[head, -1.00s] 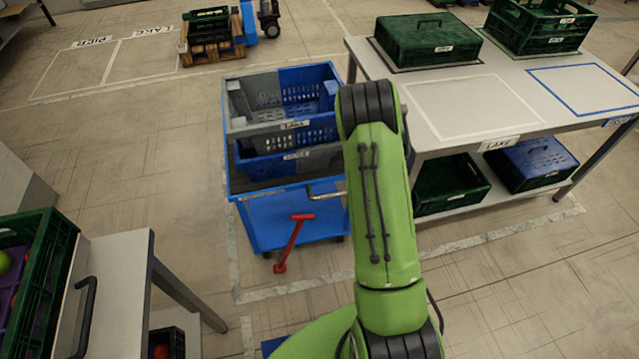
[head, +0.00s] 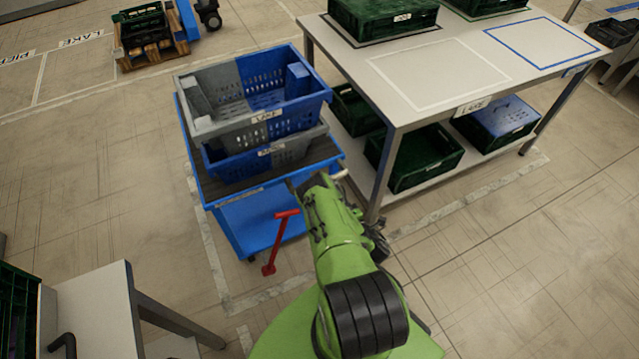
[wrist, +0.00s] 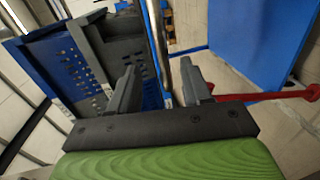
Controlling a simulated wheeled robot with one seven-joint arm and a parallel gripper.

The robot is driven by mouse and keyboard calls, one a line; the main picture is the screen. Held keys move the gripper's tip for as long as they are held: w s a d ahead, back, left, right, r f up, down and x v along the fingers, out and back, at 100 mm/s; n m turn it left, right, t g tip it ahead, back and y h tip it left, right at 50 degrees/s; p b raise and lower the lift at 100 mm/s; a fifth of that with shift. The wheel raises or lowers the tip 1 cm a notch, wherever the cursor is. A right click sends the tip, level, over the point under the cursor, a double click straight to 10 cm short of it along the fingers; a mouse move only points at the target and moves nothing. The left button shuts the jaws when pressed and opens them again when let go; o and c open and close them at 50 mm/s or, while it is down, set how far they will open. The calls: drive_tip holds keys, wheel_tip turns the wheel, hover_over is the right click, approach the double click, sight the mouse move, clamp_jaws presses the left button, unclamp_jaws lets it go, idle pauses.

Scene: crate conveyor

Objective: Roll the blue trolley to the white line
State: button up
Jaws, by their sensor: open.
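The blue trolley (head: 253,222) stands left of the white-topped table in the head view, bearing two stacked grey-and-blue crates. Its silver handle (head: 341,174) shows at its right front corner, and a red T-shaped bar (head: 281,242) leans out at its front. My gripper is mostly hidden behind my arm in the head view. In the wrist view my gripper (wrist: 160,78) is open, with a silver bar (wrist: 158,45) running between its fingers; contact cannot be told. Worn white floor lines (head: 270,293) run in front of the trolley and along its left side.
The table (head: 400,115) stands close to the trolley's right, with green crates on its top and shelf. A smaller table (head: 95,305) is at the lower left. A pallet (head: 150,55) with a green crate stands at the back left.

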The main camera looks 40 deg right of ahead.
drive_tip(key=b+x, duration=0.7)
drive_tip(key=x, duration=0.6)
drive_tip(key=shift+w, duration=0.3)
drive_tip(key=shift+d, duration=0.15)
clamp_jaws()
